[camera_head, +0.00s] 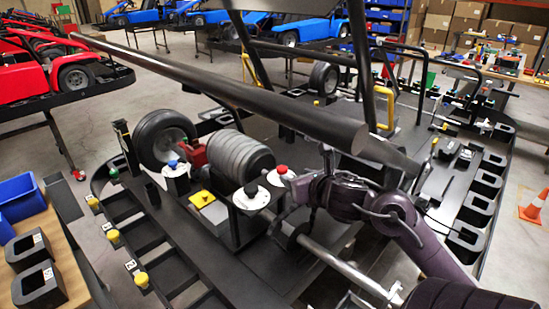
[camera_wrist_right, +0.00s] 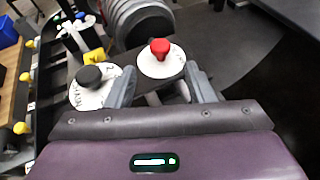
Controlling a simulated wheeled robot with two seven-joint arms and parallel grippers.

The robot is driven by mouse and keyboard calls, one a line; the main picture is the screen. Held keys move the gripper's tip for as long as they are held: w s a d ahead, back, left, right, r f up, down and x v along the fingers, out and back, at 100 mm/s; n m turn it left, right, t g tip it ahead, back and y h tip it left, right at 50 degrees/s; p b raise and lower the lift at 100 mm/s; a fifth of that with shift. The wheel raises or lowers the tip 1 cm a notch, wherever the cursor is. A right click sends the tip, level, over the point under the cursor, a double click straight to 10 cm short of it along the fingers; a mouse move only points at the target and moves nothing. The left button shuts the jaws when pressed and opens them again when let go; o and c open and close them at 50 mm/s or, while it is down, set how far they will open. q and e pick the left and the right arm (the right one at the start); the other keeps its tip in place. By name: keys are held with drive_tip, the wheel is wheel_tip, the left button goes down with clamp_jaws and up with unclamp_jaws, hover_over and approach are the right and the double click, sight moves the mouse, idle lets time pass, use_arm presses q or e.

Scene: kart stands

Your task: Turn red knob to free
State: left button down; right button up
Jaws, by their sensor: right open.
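The red knob (camera_head: 282,169) sits on a round white dial (camera_head: 276,180) on the kart stand. In the right wrist view the red knob (camera_wrist_right: 160,47) stands upright on its white dial (camera_wrist_right: 158,66), just beyond my fingertips and roughly centred between them. The dial's lettering and the knob's setting are too small to read. My right gripper (camera_head: 300,186) is open and empty, close to the red knob on its right side; its two spread fingers show in the wrist view (camera_wrist_right: 162,78). My left gripper is not in view.
A black knob (camera_head: 251,189) on another white dial is close by on the left, also in the wrist view (camera_wrist_right: 89,77). A blue knob (camera_head: 173,163) is further left. A ridged grey cylinder (camera_head: 240,157) stands behind the dials. A long dark bar (camera_head: 240,95) crosses above.

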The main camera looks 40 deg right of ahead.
sight(284, 170)
drive_tip(key=x, duration=0.7)
drive_tip(key=shift+w+p, duration=0.2)
drive_tip(key=shift+p, duration=0.1)
drive_tip(key=shift+w, duration=0.1)
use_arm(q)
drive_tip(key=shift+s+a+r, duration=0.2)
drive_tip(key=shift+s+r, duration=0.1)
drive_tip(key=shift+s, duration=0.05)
use_arm(e)
drive_tip(key=shift+c, duration=0.2)
